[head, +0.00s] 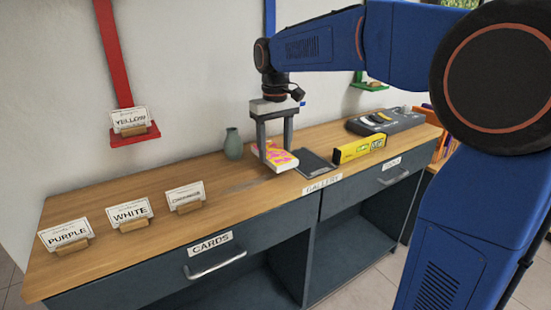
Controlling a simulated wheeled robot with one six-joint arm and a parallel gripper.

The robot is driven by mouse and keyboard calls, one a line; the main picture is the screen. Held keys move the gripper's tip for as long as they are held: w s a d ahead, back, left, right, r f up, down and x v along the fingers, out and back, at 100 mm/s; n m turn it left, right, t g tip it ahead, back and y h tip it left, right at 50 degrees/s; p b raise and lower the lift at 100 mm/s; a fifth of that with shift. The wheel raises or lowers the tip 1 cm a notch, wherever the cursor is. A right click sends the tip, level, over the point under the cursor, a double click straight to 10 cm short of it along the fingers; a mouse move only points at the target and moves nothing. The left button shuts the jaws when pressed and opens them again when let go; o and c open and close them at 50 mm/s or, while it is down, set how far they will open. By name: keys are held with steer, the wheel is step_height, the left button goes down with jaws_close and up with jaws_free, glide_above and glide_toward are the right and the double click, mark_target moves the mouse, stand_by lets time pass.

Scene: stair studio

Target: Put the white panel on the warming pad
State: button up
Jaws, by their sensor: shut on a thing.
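My gripper (275,153) points down over the wooden counter, its two fingers shut on a flat panel (281,160). The panel has a pink and yellow patterned face and a white edge; no plain white panel shows. It is low over the counter, and I cannot tell whether it touches the wood. A dark flat square pad (317,162), which looks like the warming pad, lies just right of the panel. Its visible top is bare. The fingers hide part of the panel.
A yellow box (359,148) stands right of the pad, with a dark grey device (385,121) behind it. A green-grey vase (233,144) stands left of my gripper. Cards reading PURPLE (66,235) and WHITE (130,212) stand at left. The counter's front middle is clear.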

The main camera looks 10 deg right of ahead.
mark_target(275, 153)
steer(key=shift+f, duration=1.65)
steer(key=shift+f, duration=0.15)
steer(key=o, duration=1.1)
